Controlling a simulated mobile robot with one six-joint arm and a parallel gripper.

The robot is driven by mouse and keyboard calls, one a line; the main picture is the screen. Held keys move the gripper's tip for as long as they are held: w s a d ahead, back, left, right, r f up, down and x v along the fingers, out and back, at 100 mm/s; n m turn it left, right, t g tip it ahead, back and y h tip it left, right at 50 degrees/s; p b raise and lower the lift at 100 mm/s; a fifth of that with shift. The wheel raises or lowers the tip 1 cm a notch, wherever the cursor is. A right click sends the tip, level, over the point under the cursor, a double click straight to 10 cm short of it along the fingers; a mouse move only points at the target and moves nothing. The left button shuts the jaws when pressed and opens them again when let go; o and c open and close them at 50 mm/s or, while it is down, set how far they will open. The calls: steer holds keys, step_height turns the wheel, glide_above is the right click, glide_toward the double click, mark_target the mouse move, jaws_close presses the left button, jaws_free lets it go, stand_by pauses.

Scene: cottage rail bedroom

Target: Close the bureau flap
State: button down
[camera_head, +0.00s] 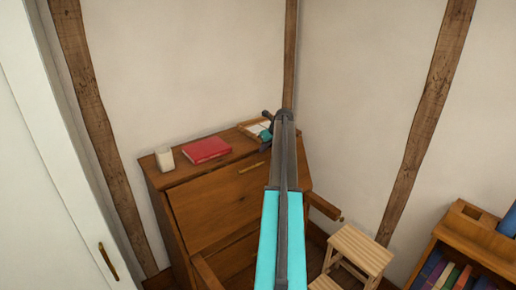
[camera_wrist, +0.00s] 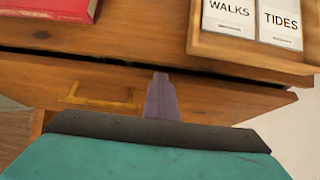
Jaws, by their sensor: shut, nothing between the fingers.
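The wooden bureau (camera_head: 163,181) stands in the corner. Its flap (camera_head: 215,200) is swung up against the front, with a brass handle (camera_head: 251,167) near its upper edge. In the wrist view, a dark line runs between the flap (camera_wrist: 45,85) and the top board. The handle (camera_wrist: 100,100) is left of my gripper (camera_wrist: 162,85), whose narrow fingers are together at the flap's upper edge. I cannot tell whether they touch it. In the head view, my arm hides the fingertips and the flap's right part.
Two wooden support arms (camera_head: 325,207) (camera_head: 205,272) stick out below the flap. A red book (camera_head: 207,150), white cup (camera_head: 165,158) and card tray (camera_wrist: 245,50) are on top. A step stool (camera_head: 360,250) and bookcase (camera_head: 475,245) stand at right, a white door (camera_head: 50,170) at left.

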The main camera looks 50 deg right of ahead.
steer(key=shift+d+f, duration=0.25)
steer(key=shift+f, duration=0.1)
steer(key=shift+w+a, duration=0.1)
steer(key=shift+w, duration=0.15)
steer(key=shift+r, duration=0.1)
